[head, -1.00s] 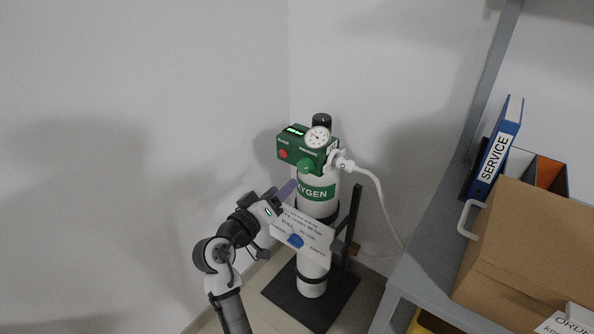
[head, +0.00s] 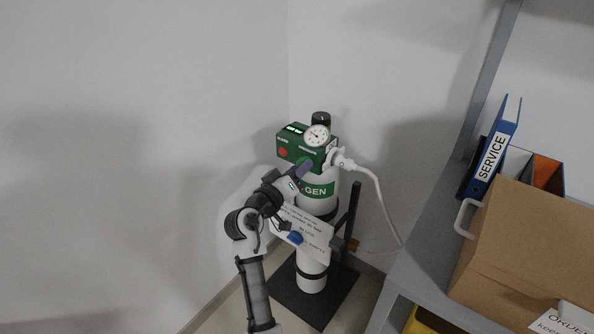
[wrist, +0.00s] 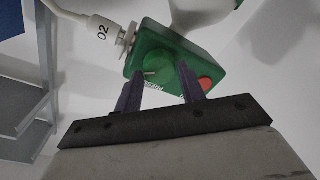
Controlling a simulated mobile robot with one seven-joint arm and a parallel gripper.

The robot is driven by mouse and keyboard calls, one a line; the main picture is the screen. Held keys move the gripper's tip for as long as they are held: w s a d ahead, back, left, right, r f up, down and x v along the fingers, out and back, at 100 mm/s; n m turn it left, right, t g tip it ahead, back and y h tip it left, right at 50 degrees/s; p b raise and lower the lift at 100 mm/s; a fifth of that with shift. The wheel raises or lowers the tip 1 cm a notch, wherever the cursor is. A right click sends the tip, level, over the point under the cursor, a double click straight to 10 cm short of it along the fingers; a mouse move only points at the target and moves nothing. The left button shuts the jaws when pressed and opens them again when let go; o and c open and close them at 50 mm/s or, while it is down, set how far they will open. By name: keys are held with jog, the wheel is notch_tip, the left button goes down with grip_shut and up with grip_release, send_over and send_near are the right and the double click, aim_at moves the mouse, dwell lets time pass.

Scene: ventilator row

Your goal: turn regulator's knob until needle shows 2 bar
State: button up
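The green regulator box (head: 291,140) sits on top of the white oxygen cylinder (head: 313,255). Its round gauge (head: 317,135) faces me; the needle is too small to read. In the head view, my gripper (head: 303,171) hides most of the knob.
A red button (wrist: 205,83) is close to one finger. A white hose (head: 375,185) runs from the regulator's right side. A sign board (head: 315,238) hangs on the cylinder. A grey shelf (head: 420,255) with a blue binder (head: 492,155) and cardboard box (head: 535,250) stands right.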

jog(key=c, duration=0.5)
jog(key=m+b, duration=0.4)
jog(key=b, duration=0.2)
jog(key=shift+c, duration=0.2)
jog(key=o, duration=1)
jog(key=shift+s, duration=0.15)
